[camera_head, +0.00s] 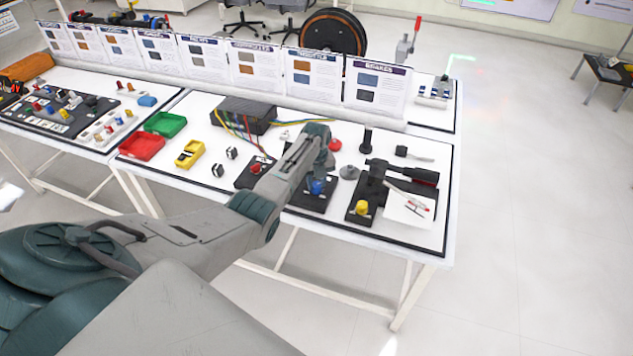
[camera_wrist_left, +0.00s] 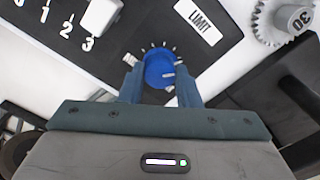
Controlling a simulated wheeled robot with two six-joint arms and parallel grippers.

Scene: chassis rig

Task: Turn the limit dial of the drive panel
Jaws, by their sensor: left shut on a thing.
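The drive panel (camera_wrist_left: 130,30) is a black plate with a "LIMIT" label and white numbers in the left wrist view. Its limit dial (camera_wrist_left: 158,66) is a round blue knob with white tick marks around its far side. My left gripper (camera_wrist_left: 160,80) has its two fingers on either side of the blue dial, shut on it. In the head view the panel (camera_head: 318,205) is partly hidden behind my left arm, and the blue dial (camera_head: 317,187) shows just below my left gripper (camera_head: 318,172). My right gripper is not in view.
A grey gear (camera_wrist_left: 262,22) lies right of the panel. A black fixture with a yellow knob (camera_head: 361,207) stands to the right on the table. A black box with wires (camera_head: 243,114), a green tray (camera_head: 165,124) and a red tray (camera_head: 142,147) stand left.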

